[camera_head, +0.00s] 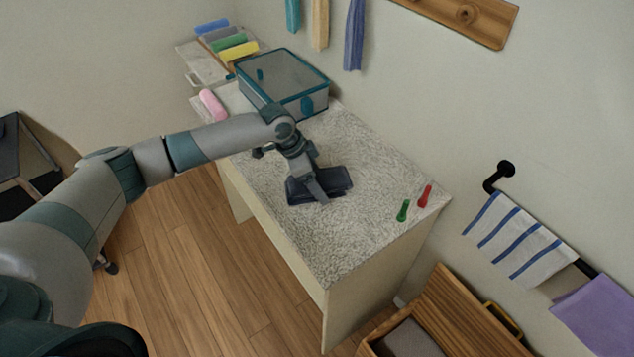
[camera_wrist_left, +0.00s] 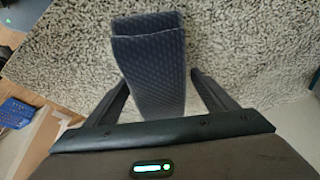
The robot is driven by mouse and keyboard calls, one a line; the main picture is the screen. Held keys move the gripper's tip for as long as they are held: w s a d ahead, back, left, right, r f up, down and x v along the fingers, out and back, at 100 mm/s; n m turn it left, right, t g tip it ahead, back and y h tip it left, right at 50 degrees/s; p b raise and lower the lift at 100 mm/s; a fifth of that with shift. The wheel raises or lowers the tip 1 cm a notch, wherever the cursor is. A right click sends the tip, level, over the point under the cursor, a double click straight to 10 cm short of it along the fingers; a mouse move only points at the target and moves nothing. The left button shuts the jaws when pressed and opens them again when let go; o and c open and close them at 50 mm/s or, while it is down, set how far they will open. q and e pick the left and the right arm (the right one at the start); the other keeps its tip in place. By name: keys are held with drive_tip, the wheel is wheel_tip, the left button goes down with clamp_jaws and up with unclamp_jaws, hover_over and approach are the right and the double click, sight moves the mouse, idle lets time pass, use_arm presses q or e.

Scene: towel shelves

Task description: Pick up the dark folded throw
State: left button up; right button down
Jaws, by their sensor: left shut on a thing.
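The dark folded throw (camera_head: 337,180) lies on the speckled top of the counter (camera_head: 375,225), near its front edge in the head view. My left gripper (camera_head: 318,190) comes down on it from above and is shut on it. In the left wrist view the throw (camera_wrist_left: 152,62) shows as a dark blue, patterned, folded piece between the two fingers of my left gripper (camera_wrist_left: 160,98). The counter's speckled surface shows around and beyond it. I cannot tell whether the throw is clear of the counter. My right gripper is not in view.
A teal-edged box (camera_head: 283,82) stands at the counter's back, beside a pink roll (camera_head: 212,105). Green (camera_head: 403,210) and red (camera_head: 425,196) clips lie at the right end. A striped towel (camera_head: 518,238) hangs on the wall. A wooden crate (camera_head: 455,315) stands below. The counter's middle right is clear.

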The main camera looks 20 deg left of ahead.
sight(324, 176)
use_arm(q)
drive_tip(key=shift+r+b, duration=0.3)
drive_tip(key=shift+r, duration=0.15)
drive_tip(key=r, duration=0.1)
drive_tip(key=r+b, duration=0.2)
drive_tip(key=shift+w+d+r, duration=0.15)
drive_tip(key=shift+d, duration=0.15)
drive_tip(key=w+d+r+b, duration=0.3)
drive_tip(key=d+r, duration=0.4)
drive_tip(key=d, duration=0.3)
drive_tip(key=shift+w+d+b, duration=0.15)
drive_tip(key=shift+d+b, duration=0.15)
drive_tip(key=shift+b, duration=0.1)
drive_tip(key=shift+f, duration=0.15)
